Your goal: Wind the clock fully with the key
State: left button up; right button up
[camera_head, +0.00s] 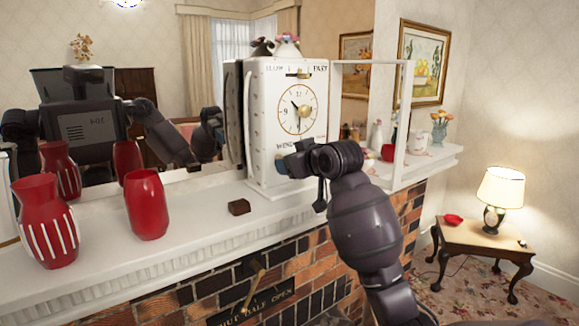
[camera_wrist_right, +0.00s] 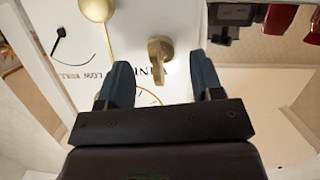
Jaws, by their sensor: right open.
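The white clock (camera_head: 262,150) stands upright on the mantel, its dial facing the room, with "SLOW" and "FAST" at the top and "WIND" lettering low on the front. A brass key (camera_wrist_right: 160,55) sticks out from the front beside the "WIND" lettering in the wrist view; my gripper hides it in the head view. My right gripper (camera_head: 290,163) is at the clock's lower front. In the wrist view its fingers (camera_wrist_right: 162,85) are open, one to each side of the key's near end, with gaps visible. Contact is not visible. My left gripper is not in view, apart from possible mirror reflections.
The mantel (camera_head: 190,220) holds a striped red vase (camera_head: 45,225), a plain red vase (camera_head: 147,205) and a small brown block (camera_head: 239,207). A white frame (camera_head: 400,125) stands right of the clock. A brass lever (camera_head: 254,283) projects from the bricks below.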

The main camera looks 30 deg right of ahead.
dwell(0.5)
jog(key=s, duration=0.7)
jog(key=shift+d, duration=0.3)
dwell(0.6)
dwell(0.4)
jog(key=s+a+f+g, duration=0.2)
jog(key=s+f, duration=0.2)
jog(key=f, duration=0.4)
jog(key=s+a+f+g+h, duration=0.15)
jog(key=s+f, duration=0.25)
jog(key=f, duration=0.4)
jog(key=s+a+f+g+y, duration=0.15)
jog(key=s+f, duration=0.25)
jog(key=f, duration=0.4)
jog(key=s+a+f+m+g+h, duration=0.15)
jog(key=s+f, duration=0.25)
jog(key=s, duration=0.4)
jog(key=s+a+f+g, duration=0.3)
jog(key=s+f, duration=0.1)
jog(key=s, duration=0.3)
jog(key=s+a+f+m+g, duration=0.15)
jog(key=s+f, duration=0.25)
jog(key=s, duration=0.4)
jog(key=w+f+n+t+b, duration=0.1)
jog(key=w+f+t+b, duration=0.2)
jog(key=w+f+t, duration=0.5)
notch_tip(320, 180, down, 6)
jog(key=shift+a+r+n+y, duration=0.1)
jog(key=shift+a+n+y, duration=0.1)
jog(key=shift+n+y, duration=0.2)
